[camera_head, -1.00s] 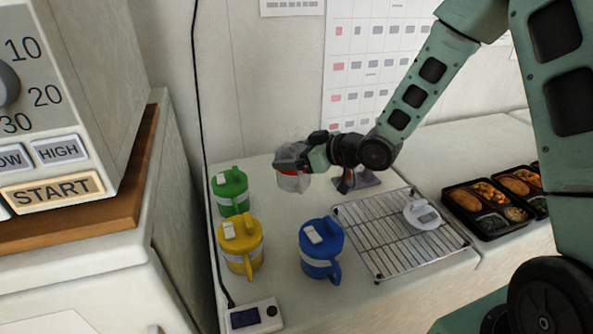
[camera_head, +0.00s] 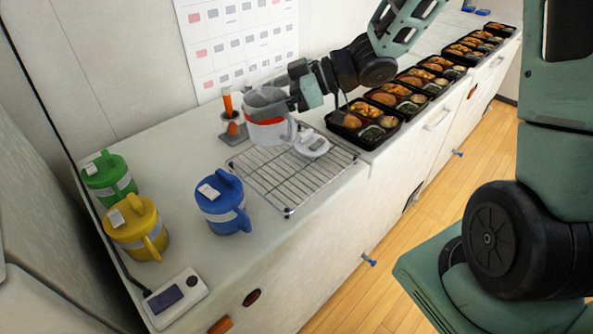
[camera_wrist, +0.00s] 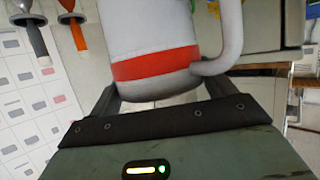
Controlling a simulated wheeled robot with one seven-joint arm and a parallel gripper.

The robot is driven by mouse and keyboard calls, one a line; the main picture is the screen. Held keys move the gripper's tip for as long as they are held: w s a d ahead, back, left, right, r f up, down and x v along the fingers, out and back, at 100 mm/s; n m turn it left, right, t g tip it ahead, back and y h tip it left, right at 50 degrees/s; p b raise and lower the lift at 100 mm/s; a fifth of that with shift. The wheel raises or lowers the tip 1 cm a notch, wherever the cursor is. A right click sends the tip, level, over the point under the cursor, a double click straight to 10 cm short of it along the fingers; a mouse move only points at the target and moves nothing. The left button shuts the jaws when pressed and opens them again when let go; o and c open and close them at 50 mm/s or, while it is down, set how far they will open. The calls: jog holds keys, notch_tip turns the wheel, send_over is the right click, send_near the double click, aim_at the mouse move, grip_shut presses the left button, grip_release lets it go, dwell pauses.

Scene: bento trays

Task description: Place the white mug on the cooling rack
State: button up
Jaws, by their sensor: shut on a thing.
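The white mug (camera_head: 266,133) has a red band and a handle. My gripper (camera_head: 277,103) is shut on it and holds it in the air over the back left part of the cooling rack. In the wrist view the white mug (camera_wrist: 150,40) fills the space between the fingers, with its handle on the right. The cooling rack (camera_head: 272,182) is a wire grid on the counter. The gap between mug and rack is hard to judge.
Blue (camera_head: 222,203), yellow (camera_head: 137,228) and green (camera_head: 109,179) lidded mugs stand left of the rack. A stand with an orange-handled tool (camera_head: 231,124) is behind it. Bento trays (camera_head: 363,122) line the counter to the right. A small display device (camera_head: 176,298) lies at the front.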

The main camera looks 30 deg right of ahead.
aim_at(274, 140)
jog(key=f, duration=0.5)
jog(key=shift+s+d+b, duration=0.2)
jog(key=shift+d+b, duration=0.1)
jog(key=shift+f, duration=2.45)
jog(key=shift+f, duration=0.15)
jog(key=o, duration=1.7)
jog(key=v, duration=1.2)
